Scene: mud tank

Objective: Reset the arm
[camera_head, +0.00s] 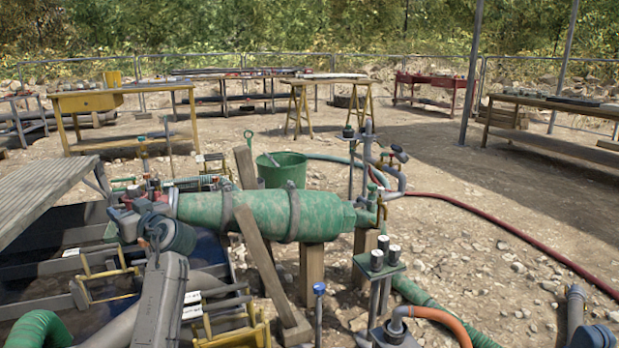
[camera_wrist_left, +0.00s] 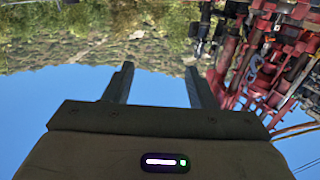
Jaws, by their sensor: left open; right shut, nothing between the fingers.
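My left gripper (camera_wrist_left: 160,88) shows in the left wrist view, with its two dark fingers spread wide apart and nothing between them. The wrist view is upside down, with blue sky around the fingers and trees and grass at the top. No object touches the fingers. I cannot pick out either gripper with certainty among the machinery in the head view. My right gripper is not seen.
A large green tank (camera_head: 260,215) rests on wooden posts, with a green bucket (camera_head: 282,170) behind it. A red hose (camera_head: 500,220) crosses stony ground on the right. Red machinery (camera_wrist_left: 285,60) fills the wrist view's right side. A yellow bench (camera_head: 125,101) stands at the back left.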

